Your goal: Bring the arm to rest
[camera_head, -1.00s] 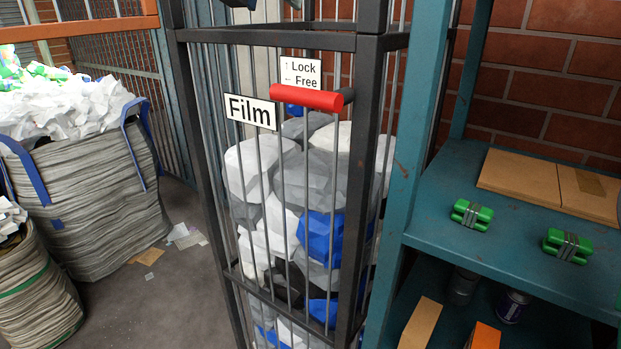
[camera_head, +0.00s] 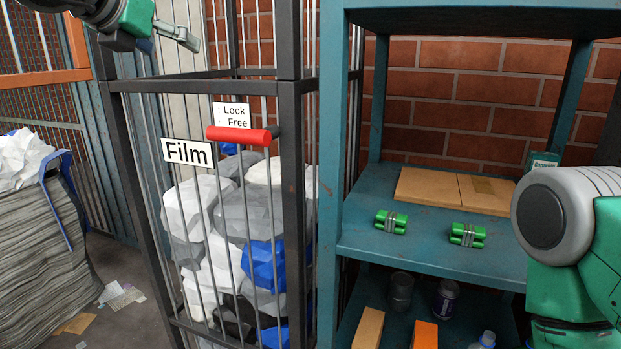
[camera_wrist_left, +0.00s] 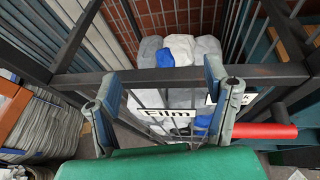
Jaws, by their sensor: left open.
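My left gripper (camera_head: 178,34) is at the top left of the head view, partly cut off by the frame edge. In the left wrist view its two fingers (camera_wrist_left: 160,105) stand wide apart with nothing between them. Beyond them are the Film cage's dark bars and top. The gripper is apart from the red handle (camera_head: 238,134), which lies level on the cage (camera_head: 290,200), pointing left. A white and green link of my right arm (camera_head: 565,220) shows at the right edge; its gripper is out of view.
The cage holds white, grey and blue film bundles. A teal shelf (camera_head: 440,260) stands right of it, with cardboard (camera_head: 455,190) and two green bundles (camera_head: 391,222).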

